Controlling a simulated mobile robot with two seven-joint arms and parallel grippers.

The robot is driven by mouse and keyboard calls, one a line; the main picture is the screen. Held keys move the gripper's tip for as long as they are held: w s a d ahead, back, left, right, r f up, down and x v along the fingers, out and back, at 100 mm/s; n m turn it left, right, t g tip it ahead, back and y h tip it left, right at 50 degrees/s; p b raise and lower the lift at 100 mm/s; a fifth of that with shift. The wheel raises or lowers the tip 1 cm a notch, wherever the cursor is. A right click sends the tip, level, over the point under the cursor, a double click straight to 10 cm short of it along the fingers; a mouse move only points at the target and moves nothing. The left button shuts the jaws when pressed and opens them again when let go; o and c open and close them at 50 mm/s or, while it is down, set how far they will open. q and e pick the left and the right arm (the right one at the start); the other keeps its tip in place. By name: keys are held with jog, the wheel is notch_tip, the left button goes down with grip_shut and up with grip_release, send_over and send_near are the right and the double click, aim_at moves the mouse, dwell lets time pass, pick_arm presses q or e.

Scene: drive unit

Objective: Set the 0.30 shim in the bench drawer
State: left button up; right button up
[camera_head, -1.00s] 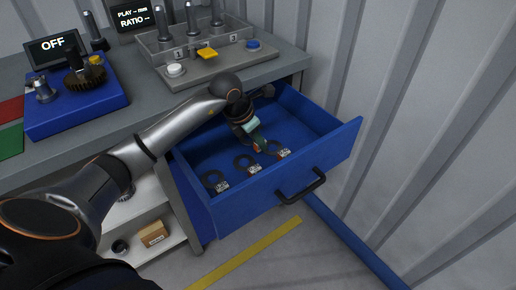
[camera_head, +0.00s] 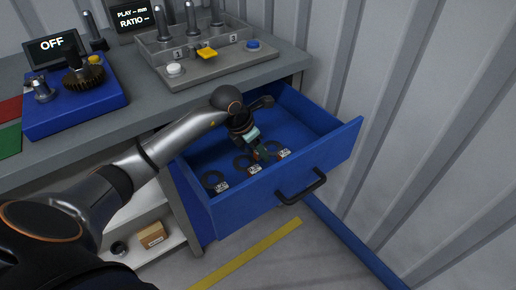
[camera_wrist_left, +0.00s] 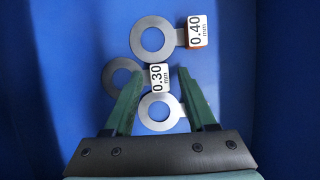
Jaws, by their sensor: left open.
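My left gripper (camera_head: 261,154) points down into the open blue bench drawer (camera_head: 330,152). In the left wrist view its green fingers (camera_wrist_left: 159,78) are spread apart. A 0.30 mm label (camera_wrist_left: 157,77) lies between the fingertips, beside a darker ring (camera_wrist_left: 117,78) partly hidden by the left finger. A brighter metal ring shim (camera_wrist_left: 147,113) lies between the fingers, below that label; its tab goes behind the right finger and I cannot read it. I cannot tell whether it touches the drawer floor. My right gripper is out of view.
A ring with a 0.40 mm label (camera_wrist_left: 196,31) lies beyond the fingertips. Another labelled ring (camera_head: 213,181) lies at the drawer's left. The drawer front has a black handle (camera_head: 302,187). Above stand the bench top (camera_head: 150,112) and a grey fixture (camera_head: 215,66).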

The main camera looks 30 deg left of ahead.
pick_arm(q)
jog(key=p+v, duration=0.2)
jog(key=v, duration=1)
dwell(1.1)
